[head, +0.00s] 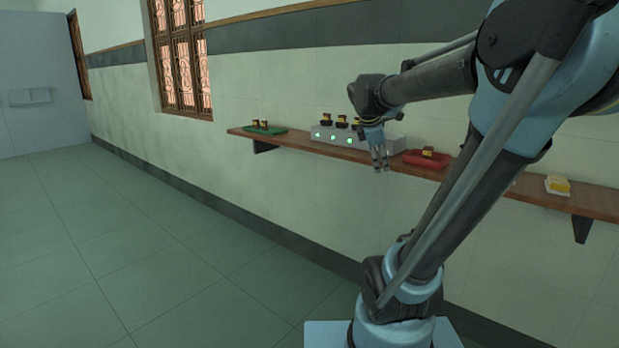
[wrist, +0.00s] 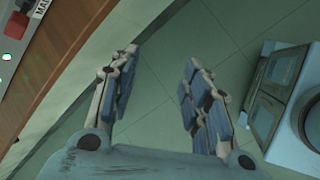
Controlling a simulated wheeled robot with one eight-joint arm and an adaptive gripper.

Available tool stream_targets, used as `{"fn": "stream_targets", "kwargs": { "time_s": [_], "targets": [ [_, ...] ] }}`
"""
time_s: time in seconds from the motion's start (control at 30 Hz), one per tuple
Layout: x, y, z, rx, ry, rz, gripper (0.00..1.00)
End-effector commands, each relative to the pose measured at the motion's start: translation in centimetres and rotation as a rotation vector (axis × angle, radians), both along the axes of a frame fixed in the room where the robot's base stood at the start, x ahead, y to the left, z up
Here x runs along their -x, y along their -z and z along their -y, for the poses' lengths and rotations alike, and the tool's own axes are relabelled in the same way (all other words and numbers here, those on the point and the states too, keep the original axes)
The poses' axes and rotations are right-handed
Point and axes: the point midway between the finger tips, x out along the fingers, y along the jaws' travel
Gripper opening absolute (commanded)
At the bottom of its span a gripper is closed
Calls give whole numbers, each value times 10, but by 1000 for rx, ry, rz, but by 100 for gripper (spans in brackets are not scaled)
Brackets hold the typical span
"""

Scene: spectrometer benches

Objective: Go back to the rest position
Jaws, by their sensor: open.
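My gripper (head: 380,160) hangs in front of the wooden wall shelf (head: 310,147) in the head view, pointing down, beside the grey spectrometer box (head: 353,138). In the wrist view my gripper (wrist: 158,85) shows two spread fingers with nothing between them, and only floor beyond. The fingers look clear of the shelf edge, which runs along the left of the wrist view (wrist: 62,75). My arm reaches across the right side of the head view and hides part of the shelf.
The box has green lights and several dark-and-gold pieces on top. A green tray (head: 265,130) with small pieces stands left. A red tray (head: 424,160) holds one piece. A white-and-yellow item (head: 558,185) lies right. The floor (head: 150,260) at left is clear.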

Motion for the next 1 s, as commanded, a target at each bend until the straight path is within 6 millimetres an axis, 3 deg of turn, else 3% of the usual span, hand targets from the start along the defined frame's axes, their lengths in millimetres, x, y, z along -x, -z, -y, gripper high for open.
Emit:
{"fn": "stream_targets", "kwargs": {
  "time_s": [0.03,0.3,0.6,0.8,1.0],
  "targets": [
    [20,15,1,-57,86,13,43],
    [114,92,-9,-360,594,65,43],
    [198,175,-29,-617,1138,76,43],
    [224,203,-39,-691,1331,70,43],
    [227,206,-40,-699,1359,69,43]
  ]
}}
